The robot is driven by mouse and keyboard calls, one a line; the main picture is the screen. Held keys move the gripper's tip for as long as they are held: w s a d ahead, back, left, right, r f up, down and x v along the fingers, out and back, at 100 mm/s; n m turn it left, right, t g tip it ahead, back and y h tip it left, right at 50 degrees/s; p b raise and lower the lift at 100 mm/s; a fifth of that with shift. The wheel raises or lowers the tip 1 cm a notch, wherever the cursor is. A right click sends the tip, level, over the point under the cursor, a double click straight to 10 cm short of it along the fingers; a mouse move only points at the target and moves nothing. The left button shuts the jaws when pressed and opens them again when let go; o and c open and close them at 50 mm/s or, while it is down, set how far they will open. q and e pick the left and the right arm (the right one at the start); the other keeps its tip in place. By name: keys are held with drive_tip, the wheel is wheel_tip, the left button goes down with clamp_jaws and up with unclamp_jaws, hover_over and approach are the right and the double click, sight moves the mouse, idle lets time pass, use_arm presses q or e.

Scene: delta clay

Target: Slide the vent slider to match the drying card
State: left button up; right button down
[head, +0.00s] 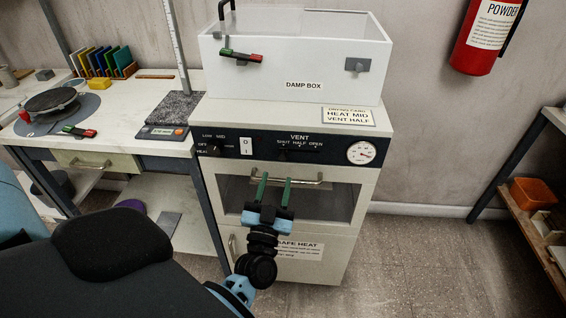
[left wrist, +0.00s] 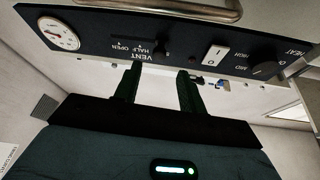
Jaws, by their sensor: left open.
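The drying card (head: 348,117) lies on the cabinet's top edge and reads HEAT MID, VENT HALF. Below it, the dark panel carries the vent scale, marked SHUT, HALF, OPEN. The vent slider (head: 283,154) is a small dark knob, hard to make out, near the SHUT end. In the left wrist view, which is upside down, the slider knob (left wrist: 163,47) stands to the right of the word HALF. My left gripper (head: 274,181) is open and empty, in front of the oven door below the panel. Its two green fingers (left wrist: 160,72) point toward the panel. My right gripper is out of view.
The panel also has a heat knob (head: 213,149), a white switch (head: 246,146) and a round gauge (head: 361,152). A door handle (head: 310,184) juts out just below. A white damp box (head: 295,60) stands on top.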

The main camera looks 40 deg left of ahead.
sight(282, 159)
use_arm(q)
drive_tip(key=shift+x, duration=3.15)
clamp_jaws()
